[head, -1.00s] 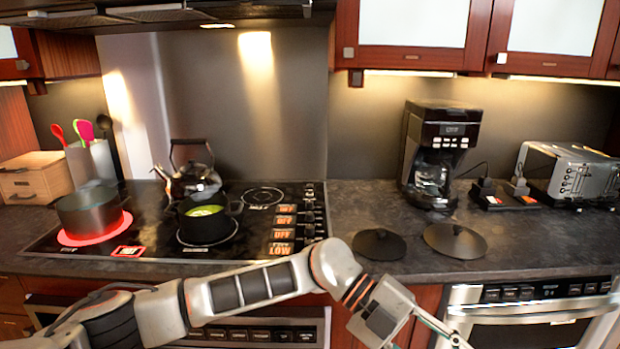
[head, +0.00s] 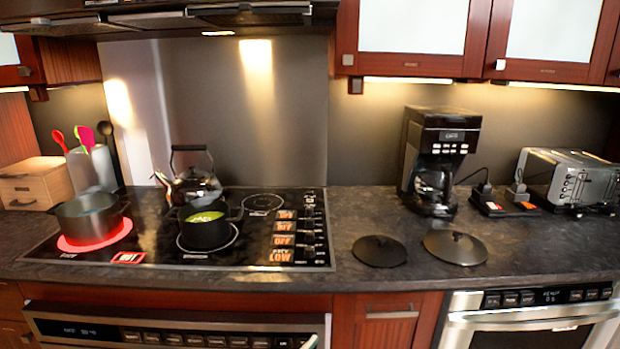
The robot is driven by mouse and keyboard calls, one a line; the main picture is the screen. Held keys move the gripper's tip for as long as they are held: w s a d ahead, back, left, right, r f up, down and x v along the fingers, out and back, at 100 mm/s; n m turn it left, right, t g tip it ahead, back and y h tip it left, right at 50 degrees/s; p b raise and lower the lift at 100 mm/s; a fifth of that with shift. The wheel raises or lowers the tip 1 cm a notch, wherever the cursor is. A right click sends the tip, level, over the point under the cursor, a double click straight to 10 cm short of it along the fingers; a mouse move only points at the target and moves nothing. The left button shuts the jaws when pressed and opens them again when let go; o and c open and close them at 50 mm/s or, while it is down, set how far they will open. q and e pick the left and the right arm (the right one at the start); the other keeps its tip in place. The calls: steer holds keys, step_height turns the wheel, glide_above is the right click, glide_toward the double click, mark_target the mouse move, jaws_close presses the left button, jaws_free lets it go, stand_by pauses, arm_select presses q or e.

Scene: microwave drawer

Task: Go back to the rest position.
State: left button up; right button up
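Neither of my grippers shows clearly in the head view now. A small pale sliver (head: 310,342) stands at the bottom edge, left of the drawer below the counter; I cannot tell what it is. The microwave drawer (head: 530,322) is at the lower right under the counter, with a light handle bar and a dark front. It looks shut.
The stovetop (head: 120,228) holds a pot (head: 90,222) on a glowing red burner, a black pot (head: 205,230) with green contents and a kettle (head: 190,185). Two dark lids (head: 379,251) (head: 455,247), a coffee maker (head: 435,165) and a toaster (head: 570,180) stand on the counter.

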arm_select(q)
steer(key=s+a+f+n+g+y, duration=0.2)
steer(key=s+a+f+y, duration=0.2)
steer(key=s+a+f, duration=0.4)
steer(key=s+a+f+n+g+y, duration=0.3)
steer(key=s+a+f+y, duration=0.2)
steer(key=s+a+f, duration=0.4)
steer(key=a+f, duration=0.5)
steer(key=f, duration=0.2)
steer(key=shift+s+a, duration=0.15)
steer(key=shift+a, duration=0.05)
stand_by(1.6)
